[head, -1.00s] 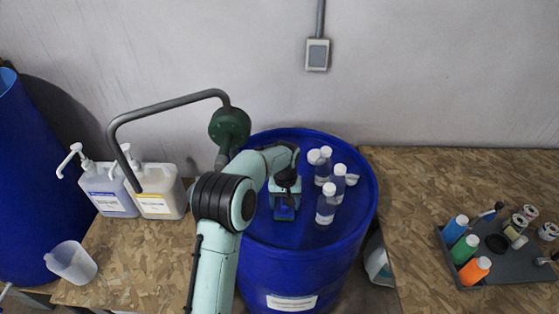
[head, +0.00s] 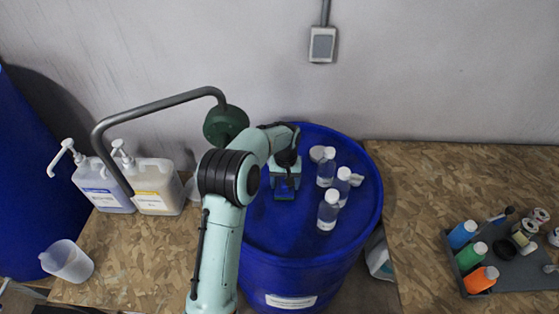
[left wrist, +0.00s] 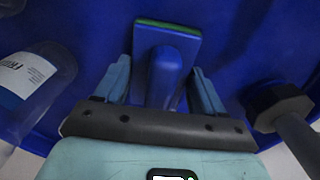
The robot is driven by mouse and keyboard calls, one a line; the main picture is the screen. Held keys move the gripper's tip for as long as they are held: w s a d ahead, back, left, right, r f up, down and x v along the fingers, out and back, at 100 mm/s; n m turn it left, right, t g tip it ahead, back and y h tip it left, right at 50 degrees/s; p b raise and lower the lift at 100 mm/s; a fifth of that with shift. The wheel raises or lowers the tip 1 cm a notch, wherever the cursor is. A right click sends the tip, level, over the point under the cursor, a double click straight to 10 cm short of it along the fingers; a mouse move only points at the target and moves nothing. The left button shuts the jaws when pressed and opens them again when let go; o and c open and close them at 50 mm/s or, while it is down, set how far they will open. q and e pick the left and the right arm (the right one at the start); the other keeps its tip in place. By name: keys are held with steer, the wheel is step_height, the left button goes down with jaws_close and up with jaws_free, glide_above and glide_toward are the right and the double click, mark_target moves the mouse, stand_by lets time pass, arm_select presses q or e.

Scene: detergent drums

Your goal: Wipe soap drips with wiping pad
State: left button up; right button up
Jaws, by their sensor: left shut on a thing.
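My left gripper (head: 286,172) is over the top of the blue drum (head: 280,232), left of the clear bottles. It is shut on the blue handle of the wiping pad (head: 284,193). In the left wrist view the pad (left wrist: 168,38) shows as a blue block with a green edge between the fingers (left wrist: 163,88). The pad is low at the drum top; I cannot tell whether it touches. I cannot make out any soap drips on the blue surface. My right gripper is not in view.
Several clear, white-capped bottles (head: 328,210) stand right of the pad. A bent grey pipe with a green fitting (head: 225,124) rises behind my arm. Pump jugs (head: 158,188) and a jug (head: 68,261) stand left. A tray (head: 515,272) with coloured bottles lies right.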

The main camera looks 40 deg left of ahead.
arm_select(q)
step_height(320, 180, up, 4)
steer(key=shift+s+d+f+p, duration=0.1)
steer(key=shift+d+p, duration=0.05)
steer(key=shift+p, duration=0.4)
steer(key=shift+r, duration=2.1)
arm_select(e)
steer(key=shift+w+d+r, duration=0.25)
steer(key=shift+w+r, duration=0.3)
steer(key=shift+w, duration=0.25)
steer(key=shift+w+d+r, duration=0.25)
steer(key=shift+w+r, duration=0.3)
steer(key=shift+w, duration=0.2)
arm_select(q)
steer(key=shift+s, duration=0.2)
